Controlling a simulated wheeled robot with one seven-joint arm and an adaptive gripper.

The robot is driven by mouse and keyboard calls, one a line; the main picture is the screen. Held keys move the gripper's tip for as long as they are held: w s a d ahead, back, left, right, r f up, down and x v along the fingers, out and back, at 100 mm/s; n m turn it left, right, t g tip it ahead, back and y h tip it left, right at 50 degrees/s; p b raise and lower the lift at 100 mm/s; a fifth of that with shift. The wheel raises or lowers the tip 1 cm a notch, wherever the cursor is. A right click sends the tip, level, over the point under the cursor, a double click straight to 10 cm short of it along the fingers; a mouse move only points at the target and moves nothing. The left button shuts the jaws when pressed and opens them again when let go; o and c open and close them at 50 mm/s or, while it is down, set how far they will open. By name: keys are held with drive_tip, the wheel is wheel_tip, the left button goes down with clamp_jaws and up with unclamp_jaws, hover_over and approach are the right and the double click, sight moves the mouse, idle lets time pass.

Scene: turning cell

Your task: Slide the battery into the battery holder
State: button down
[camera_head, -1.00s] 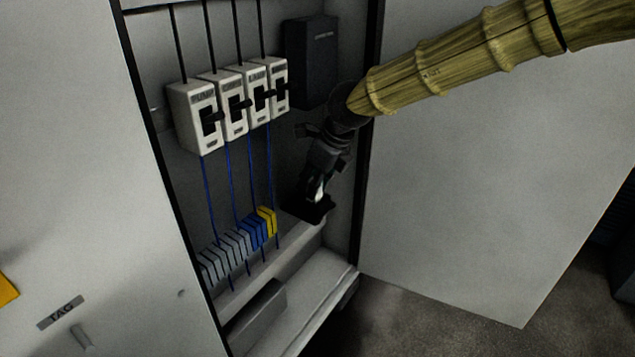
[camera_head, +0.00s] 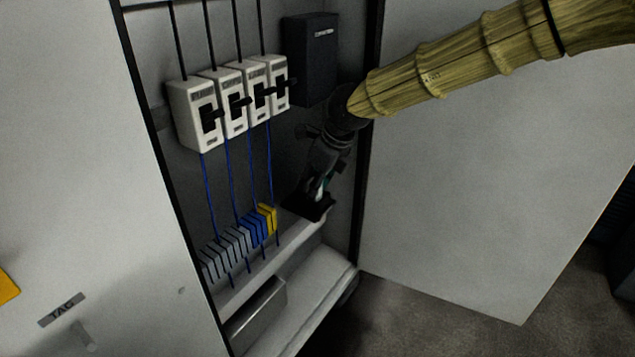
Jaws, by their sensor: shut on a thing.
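My gripper (camera_head: 322,188) is inside the open cabinet at its right side, pointing down. It is shut on the battery (camera_head: 320,187), a small piece that shows pale with a teal patch between the dark fingers. Most of the battery is hidden by the fingers. Just below is a black holder (camera_head: 318,211) on the grey ledge, which appears to be the battery holder. The battery's lower end is at or just above the holder; I cannot tell whether it is inside.
A row of white breakers (camera_head: 197,115) and a black box (camera_head: 310,58) are on the back panel above. Grey, blue and yellow terminal blocks (camera_head: 267,218) stand left of the holder. The cabinet door (camera_head: 480,190) is open at right. A grey tray (camera_head: 255,312) lies below.

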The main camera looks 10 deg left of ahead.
drive_tip(key=c, duration=1.1)
unclamp_jaws()
drive_tip(key=v, duration=1.2)
drive_tip(key=shift+f, duration=0.1)
